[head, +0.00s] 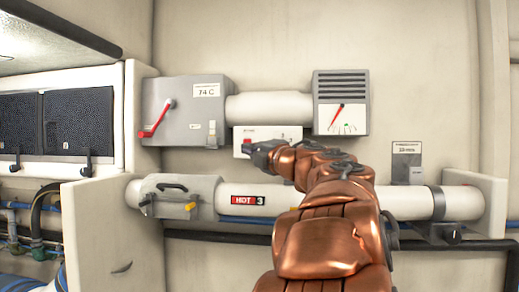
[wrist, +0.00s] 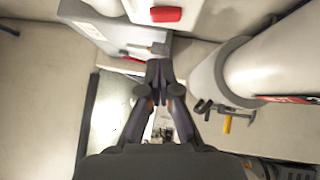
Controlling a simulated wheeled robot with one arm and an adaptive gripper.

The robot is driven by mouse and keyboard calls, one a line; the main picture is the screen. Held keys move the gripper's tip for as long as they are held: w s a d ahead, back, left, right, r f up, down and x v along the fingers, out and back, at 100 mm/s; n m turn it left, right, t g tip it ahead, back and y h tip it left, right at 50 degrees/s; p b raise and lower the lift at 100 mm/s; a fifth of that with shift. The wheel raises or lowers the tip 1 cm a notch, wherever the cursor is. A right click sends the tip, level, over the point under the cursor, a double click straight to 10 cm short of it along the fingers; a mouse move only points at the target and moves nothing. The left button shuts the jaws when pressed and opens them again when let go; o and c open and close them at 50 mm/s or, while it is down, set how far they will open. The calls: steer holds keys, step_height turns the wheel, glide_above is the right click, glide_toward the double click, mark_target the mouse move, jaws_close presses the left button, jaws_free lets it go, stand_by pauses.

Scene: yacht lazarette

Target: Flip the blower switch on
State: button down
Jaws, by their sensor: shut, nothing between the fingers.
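A white switch panel (head: 241,135) is on the back wall, below the grey boxes and the pipe between them. My gripper (head: 250,149) is shut and empty in front of the panel, and the arm hides the panel's lower right. In the wrist view the closed fingertips (wrist: 160,68) point up the picture toward the red switch (wrist: 165,14). They appear apart from it.
A grey box with a red lever (head: 158,119) is at the upper left. A dial gauge box (head: 341,117) is at the upper right. A thick white pipe marked HOT 3 (head: 270,202), with yellow-handled fittings, runs below. A side wall (head: 138,160) stands at left.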

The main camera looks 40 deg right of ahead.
steer(key=shift+w+d+r+p, duration=0.25)
steer(key=shift+w+d+p, duration=0.1)
steer(key=shift+w+d, duration=0.5)
steer(key=shift+w+d+r+p, duration=0.3)
steer(key=shift+w+d, duration=0.35)
steer(key=shift+w, duration=0.4)
